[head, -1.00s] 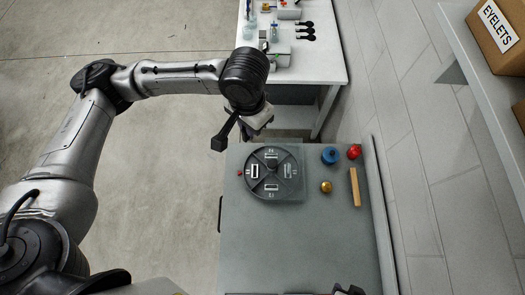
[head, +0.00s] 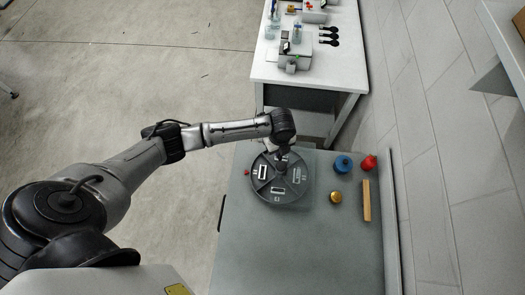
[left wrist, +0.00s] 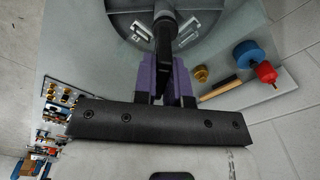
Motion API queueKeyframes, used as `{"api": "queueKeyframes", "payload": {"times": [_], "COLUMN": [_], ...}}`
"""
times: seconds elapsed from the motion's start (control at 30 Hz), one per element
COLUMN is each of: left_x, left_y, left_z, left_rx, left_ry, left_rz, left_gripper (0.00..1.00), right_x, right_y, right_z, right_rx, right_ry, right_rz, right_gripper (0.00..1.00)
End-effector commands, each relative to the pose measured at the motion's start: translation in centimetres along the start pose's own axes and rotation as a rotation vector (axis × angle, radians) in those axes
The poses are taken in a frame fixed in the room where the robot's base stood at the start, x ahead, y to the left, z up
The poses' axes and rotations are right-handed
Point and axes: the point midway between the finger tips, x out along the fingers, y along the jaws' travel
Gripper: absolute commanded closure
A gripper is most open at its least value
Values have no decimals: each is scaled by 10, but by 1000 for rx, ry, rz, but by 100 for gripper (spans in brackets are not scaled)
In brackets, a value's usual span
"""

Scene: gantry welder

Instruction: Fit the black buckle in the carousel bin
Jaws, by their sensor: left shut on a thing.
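The round grey carousel (head: 294,199) lies on the grey table, divided into bins with pale rectangular frames in them. It also shows at the top of the left wrist view (left wrist: 208,38). My left gripper (head: 283,158) is over the far part of the carousel. In the left wrist view, its purple fingers (left wrist: 166,80) are shut on the black buckle (left wrist: 163,38), which points toward the carousel. The bin beneath is partly hidden by the buckle and gripper. I cannot tell whether the buckle touches the carousel. My right gripper is not in view.
Right of the carousel are a blue round piece (head: 343,164), a red knob (head: 369,162), a brass piece (head: 335,197) and a wooden bar (head: 366,200). A small red piece (head: 246,171) lies left. A white bench (head: 330,75) stands behind. The near table is clear.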

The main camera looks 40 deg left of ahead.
Motion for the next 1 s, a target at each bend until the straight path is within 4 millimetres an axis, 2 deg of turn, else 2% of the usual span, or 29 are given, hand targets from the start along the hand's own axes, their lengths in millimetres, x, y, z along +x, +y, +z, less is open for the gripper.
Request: {"api": "queueKeyframes", "payload": {"times": [0.03, 0.1, 0.3, 0.43, 0.57, 1.0], "left_x": [22, 43, 87, 102, 110, 132], "left_y": [8, 16, 37, 46, 50, 52], "left_z": [2, 6, 14, 16, 17, 17], "left_rx": [72, 178, 410, 501, 545, 557], "left_ry": [3, 3, 1, -1, -2, -2], "left_rz": [7, 6, 2, 0, -1, -1], "left_gripper": [100, 100, 100, 100, 100, 100], "right_x": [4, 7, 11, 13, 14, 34], "right_y": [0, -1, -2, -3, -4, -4], "right_z": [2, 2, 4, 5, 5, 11], "right_rx": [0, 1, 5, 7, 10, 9], "right_ry": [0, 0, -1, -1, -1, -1], "right_rz": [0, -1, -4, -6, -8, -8], "right_gripper": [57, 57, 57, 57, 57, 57]}}
